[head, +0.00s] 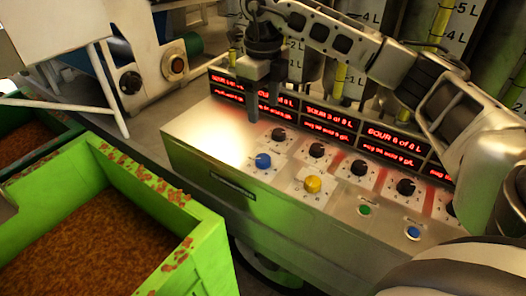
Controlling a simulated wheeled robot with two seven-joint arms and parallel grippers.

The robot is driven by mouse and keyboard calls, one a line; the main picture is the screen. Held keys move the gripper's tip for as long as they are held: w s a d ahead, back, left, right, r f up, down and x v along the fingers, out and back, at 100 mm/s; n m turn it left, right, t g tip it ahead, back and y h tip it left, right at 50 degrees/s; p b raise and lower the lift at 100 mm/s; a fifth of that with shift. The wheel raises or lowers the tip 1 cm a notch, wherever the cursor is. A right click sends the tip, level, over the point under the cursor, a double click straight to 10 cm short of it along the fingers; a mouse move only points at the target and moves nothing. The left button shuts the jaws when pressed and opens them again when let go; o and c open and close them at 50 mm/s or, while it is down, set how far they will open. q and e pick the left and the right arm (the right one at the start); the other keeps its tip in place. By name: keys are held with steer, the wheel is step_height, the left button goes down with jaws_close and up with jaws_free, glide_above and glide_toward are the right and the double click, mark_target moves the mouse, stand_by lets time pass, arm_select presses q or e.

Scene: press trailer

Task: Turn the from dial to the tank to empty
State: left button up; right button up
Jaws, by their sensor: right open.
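The steel control panel (204,134) stands right of centre in the head view. My left gripper is not in view.
Red-lit displays (334,115) line the panel's back, partly hidden by my right arm. Tanks with litre scales (458,25) stand behind. A green button (365,210) and a blue button (413,232) are at the front right. A green bin (205,232) of brown material is at the left.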

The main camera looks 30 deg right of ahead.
mark_target(263, 158)
step_height(263, 158, down, 15)
steer(key=shift+a+r+p, duration=0.1)
steer(key=shift+r+p, duration=0.05)
steer(key=shift+p, duration=0.9)
steer(key=c, duration=1)
